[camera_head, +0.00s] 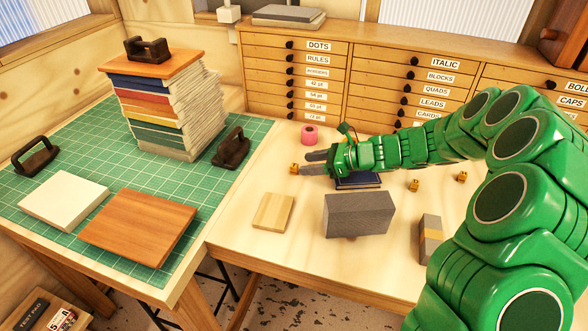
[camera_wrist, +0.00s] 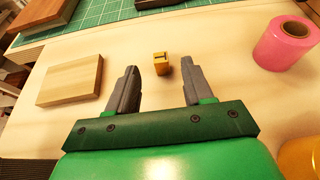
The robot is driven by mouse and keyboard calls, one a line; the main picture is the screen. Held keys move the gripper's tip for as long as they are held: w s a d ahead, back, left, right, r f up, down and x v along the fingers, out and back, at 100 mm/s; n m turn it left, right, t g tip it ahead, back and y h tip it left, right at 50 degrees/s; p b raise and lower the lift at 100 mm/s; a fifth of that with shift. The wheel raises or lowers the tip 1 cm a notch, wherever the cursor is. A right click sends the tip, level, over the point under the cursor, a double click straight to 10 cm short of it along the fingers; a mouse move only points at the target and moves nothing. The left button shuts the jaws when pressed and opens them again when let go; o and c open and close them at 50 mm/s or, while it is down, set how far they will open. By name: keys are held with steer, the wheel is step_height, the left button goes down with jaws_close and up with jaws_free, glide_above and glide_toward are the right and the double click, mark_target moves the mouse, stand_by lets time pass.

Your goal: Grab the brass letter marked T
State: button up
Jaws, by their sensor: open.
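A small brass block (camera_head: 294,169) sits on the pale table just beyond my fingertips. In the wrist view the brass block (camera_wrist: 161,63) is centred ahead, near the line of the fingertips, with a dark mark on it that is too small to read surely. Two more brass blocks, one (camera_head: 413,185) and another (camera_head: 462,177), stand to the right, past my wrist; their marks are unreadable. My gripper (camera_head: 312,163) is open and empty, held low over the table. The fingers (camera_wrist: 162,84) point at the first block and do not visibly touch it.
A pink foil roll (camera_head: 309,135) stands close behind my gripper. A dark blue pad (camera_head: 358,183) lies under my wrist. A pale wooden block (camera_head: 273,211), a grey block (camera_head: 358,214) and a grey-yellow block (camera_head: 430,240) are nearer. A green cutting mat (camera_head: 235,135) is left.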

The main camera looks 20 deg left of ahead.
mark_target(297, 166)
steer(key=shift+x, duration=2.9)
steer(key=shift+f, duration=0.15)
jaws_close()
